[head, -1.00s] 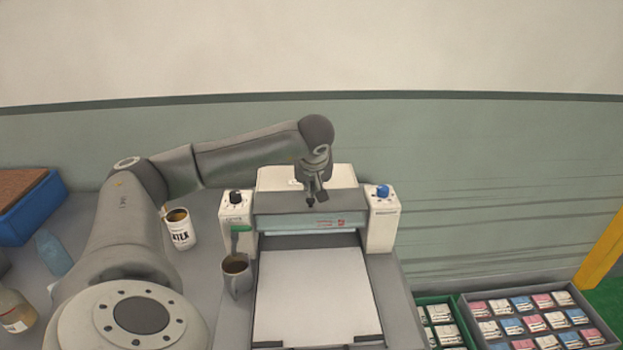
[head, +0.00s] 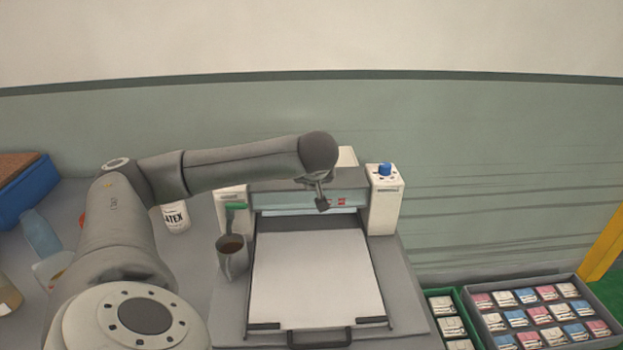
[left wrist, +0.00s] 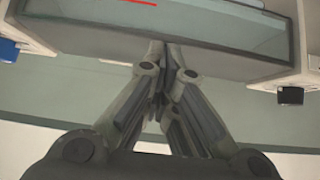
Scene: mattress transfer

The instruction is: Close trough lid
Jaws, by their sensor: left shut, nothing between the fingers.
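The trough unit sits between the two white uprights of a bench machine. Its grey top bar (head: 275,187) and pale translucent front panel (head: 285,211), with a red label, show in the head view. I cannot tell for sure how far the lid is open. My left gripper (head: 322,204) is shut and empty, hanging in front of the panel, right of its middle. In the left wrist view its fingertips (left wrist: 159,47) are together at the grey bar (left wrist: 225,68), overlapping its edge; contact is unclear. My arm hides part of the bar and the left upright. My right gripper is not in view.
A blue knob (head: 385,169) tops the right upright. A latex can (head: 174,218) is partly behind my arm. Boxes of packets (head: 540,315) lie at the right. The wall is behind.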

